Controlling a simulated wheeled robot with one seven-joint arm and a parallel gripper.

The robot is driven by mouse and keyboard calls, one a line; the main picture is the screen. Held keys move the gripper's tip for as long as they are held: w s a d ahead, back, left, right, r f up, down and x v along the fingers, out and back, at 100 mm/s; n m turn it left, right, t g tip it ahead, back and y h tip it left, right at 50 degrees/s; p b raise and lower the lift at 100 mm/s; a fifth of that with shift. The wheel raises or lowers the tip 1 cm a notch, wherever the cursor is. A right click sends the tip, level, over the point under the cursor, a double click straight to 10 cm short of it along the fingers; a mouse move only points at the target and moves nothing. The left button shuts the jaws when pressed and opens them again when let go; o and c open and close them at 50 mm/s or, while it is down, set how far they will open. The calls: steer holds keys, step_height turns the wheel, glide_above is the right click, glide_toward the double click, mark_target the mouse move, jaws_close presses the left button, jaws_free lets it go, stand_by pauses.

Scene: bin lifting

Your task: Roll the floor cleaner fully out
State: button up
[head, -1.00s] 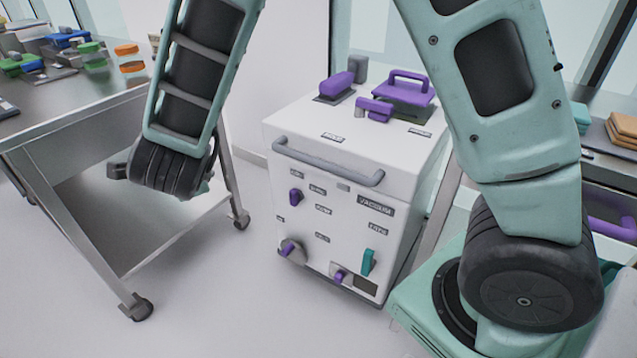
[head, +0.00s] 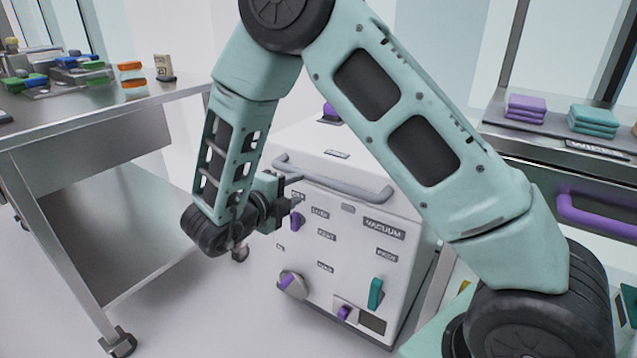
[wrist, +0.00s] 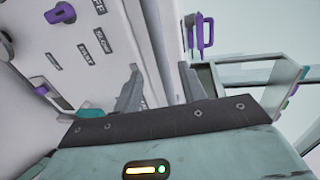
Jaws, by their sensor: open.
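The floor cleaner is a white box-shaped machine (head: 345,230) marked VACUUM, standing on the floor in the middle of the head view. A grey bar handle (head: 345,188) runs across its upper front. My gripper (head: 293,192) is open, at the left end of this handle in the head view. I cannot tell whether it touches the bar or has it between the fingers. In the wrist view the open fingers (wrist: 168,50) point towards the white machine (wrist: 80,50), whose labelled front fills the left side. My arm hides much of the machine's top.
A steel table (head: 90,115) with coloured items stands at left, its wheeled leg close to the machine. At right is a counter (head: 560,145) with purple and teal stacks, above a drawer with a purple handle (head: 595,215). Bare floor (head: 210,310) lies in front.

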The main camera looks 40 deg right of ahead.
mark_target(316, 181)
steer(key=b+x, duration=0.1)
steer(key=x, duration=0.9)
jaws_close()
